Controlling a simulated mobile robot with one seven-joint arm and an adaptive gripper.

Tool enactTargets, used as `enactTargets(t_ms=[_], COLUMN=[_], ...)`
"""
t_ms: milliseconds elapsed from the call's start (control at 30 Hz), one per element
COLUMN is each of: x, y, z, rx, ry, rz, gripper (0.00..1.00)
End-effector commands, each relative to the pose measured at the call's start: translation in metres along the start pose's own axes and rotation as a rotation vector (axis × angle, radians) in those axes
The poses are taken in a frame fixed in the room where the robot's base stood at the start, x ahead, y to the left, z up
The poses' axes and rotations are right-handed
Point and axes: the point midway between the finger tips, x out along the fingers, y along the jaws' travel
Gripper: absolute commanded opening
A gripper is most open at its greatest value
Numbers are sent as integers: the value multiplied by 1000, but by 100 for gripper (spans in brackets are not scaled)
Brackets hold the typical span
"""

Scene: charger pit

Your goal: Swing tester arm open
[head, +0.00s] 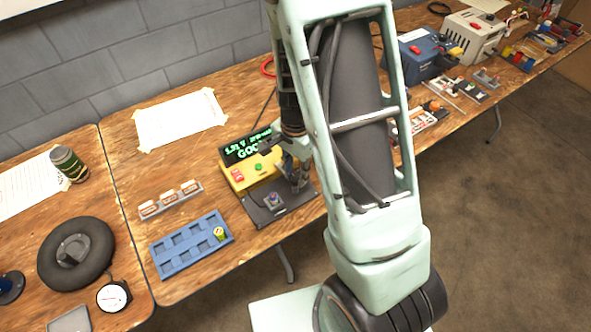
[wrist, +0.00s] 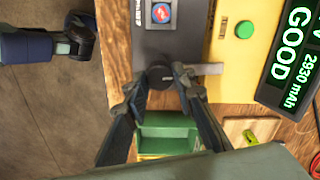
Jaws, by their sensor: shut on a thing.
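The tester is a yellow box (head: 255,172) with a green button and a lit display (head: 247,148) reading GOOD. The wrist view also shows the yellow box (wrist: 234,70) and display (wrist: 290,60). A dark plate (head: 256,212) in front carries a grey socket (head: 272,200) with a round red-and-blue piece (wrist: 161,13) in it. The tester arm (wrist: 210,69) is a grey bar ending in a black knob (wrist: 158,75). My gripper (wrist: 158,82) is shut on this knob, clear of the socket. In the head view my gripper (head: 297,178) is partly hidden by my arm.
A blue tray (head: 187,258) holds one small yellow-green piece. A rack of labelled white-and-orange pieces (head: 170,200) stands behind it. A green bin (wrist: 168,133) lies just below my fingers in the wrist view. The table's front edge is close to the tester.

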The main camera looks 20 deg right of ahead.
Motion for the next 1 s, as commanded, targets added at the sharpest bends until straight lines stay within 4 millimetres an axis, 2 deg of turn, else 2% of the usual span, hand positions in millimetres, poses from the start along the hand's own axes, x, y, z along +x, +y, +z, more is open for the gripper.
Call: enactTargets(t_ms=[300, 800, 833, 967, 1000], x=[-1, 0, 0, 0, 0], y=[0, 0, 0, 0, 0], z=[0, 0, 0, 0, 0], rx=[100, 116, 116, 115, 115], ry=[0, 0, 0, 0, 0], rz=[0, -1, -1, -1, -1], gripper=[0, 0, 27, 41, 42])
